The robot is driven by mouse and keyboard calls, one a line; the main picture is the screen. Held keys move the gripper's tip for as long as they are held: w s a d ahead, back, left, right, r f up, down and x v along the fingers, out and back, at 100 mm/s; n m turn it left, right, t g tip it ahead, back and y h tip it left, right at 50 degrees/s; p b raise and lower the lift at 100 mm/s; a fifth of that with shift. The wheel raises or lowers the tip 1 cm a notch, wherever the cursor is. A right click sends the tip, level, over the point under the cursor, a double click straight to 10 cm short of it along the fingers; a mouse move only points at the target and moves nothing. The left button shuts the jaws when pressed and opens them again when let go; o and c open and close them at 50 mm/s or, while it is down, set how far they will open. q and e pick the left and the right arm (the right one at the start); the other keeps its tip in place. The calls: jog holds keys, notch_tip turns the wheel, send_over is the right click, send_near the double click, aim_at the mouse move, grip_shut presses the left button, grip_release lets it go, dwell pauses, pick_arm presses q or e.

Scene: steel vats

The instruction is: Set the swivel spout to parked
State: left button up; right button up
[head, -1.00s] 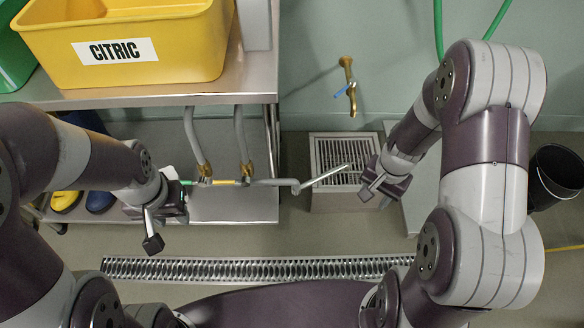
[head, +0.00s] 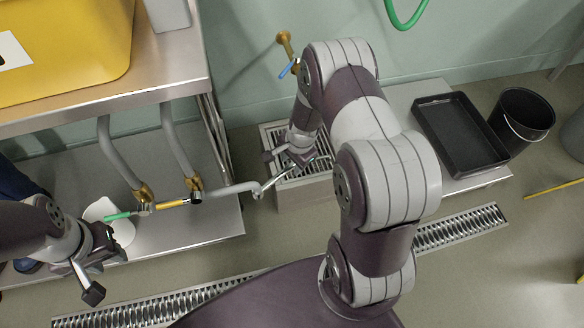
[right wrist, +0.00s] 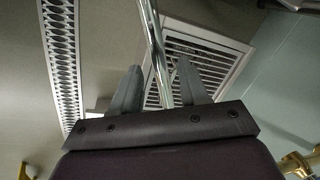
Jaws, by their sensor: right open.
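The swivel spout is a thin chrome tube (head: 273,181) at the end of a grey bent pipe (head: 228,190) in the head view. It points right and slightly up, toward the floor grate. In the right wrist view the chrome tube (right wrist: 151,35) runs between the two fingers. My right gripper (right wrist: 157,85) is open around it, and the tube's far end is hidden by the gripper body. The right gripper also shows in the head view (head: 293,162), over the grate. My left gripper (head: 100,265) is open and empty at the left, apart from the pipes.
Green (head: 117,216) and yellow (head: 172,204) bands mark the pipework. A steel bench (head: 150,90) carries a yellow tub (head: 75,50). A brass tap (head: 285,42) is on the wall above the grate (head: 275,135). A black tray (head: 460,135) and bucket (head: 522,115) stand right.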

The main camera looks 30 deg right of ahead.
jog(key=shift+w+f, duration=0.1)
jog(key=shift+f, duration=0.3)
grip_shut()
